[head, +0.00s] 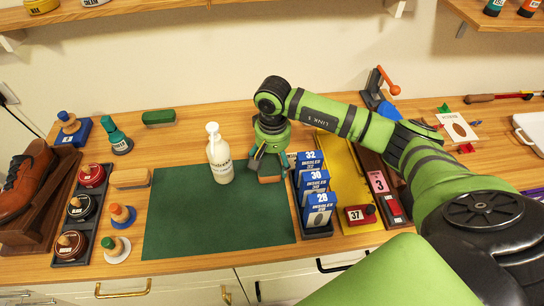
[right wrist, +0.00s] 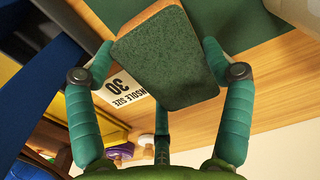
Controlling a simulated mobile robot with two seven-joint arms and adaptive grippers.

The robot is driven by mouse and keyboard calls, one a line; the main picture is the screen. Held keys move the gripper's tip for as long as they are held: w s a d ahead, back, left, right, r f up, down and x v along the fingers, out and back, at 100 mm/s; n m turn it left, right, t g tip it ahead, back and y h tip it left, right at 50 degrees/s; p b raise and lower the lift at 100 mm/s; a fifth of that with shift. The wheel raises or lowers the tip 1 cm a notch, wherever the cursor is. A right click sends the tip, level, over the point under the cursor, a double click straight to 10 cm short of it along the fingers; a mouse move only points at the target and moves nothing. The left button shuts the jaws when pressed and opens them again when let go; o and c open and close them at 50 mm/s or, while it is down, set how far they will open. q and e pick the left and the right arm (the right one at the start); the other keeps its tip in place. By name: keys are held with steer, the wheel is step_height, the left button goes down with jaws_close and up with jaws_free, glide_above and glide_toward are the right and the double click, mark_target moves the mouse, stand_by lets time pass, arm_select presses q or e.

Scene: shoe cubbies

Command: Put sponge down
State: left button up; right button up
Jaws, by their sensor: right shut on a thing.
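The sponge (right wrist: 168,62), with a dark green speckled face and an orange-tan edge, is between the fingers of my right gripper (right wrist: 158,52) in the right wrist view. In the head view my right gripper (head: 267,170) points down at the back right of the green mat (head: 200,225), just left of the blue insole boxes. A small orange-brown part of the sponge (head: 270,179) shows below the fingers; the rest is hidden. I cannot tell whether the sponge touches the surface. My left gripper is not in view.
A white pump bottle (head: 218,155) stands on the mat, left of the gripper. Blue insole boxes (head: 314,185) stand close on the right, beside a yellow tray (head: 348,165). A green-topped brush (head: 159,118) lies behind. The mat's front is clear.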

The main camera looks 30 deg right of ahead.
steer(key=shift+f+b, duration=0.35)
steer(key=shift+f, duration=0.05)
steer(key=o, duration=0.6)
steer(key=shift+o, duration=0.2)
steer(key=shift+r, duration=0.1)
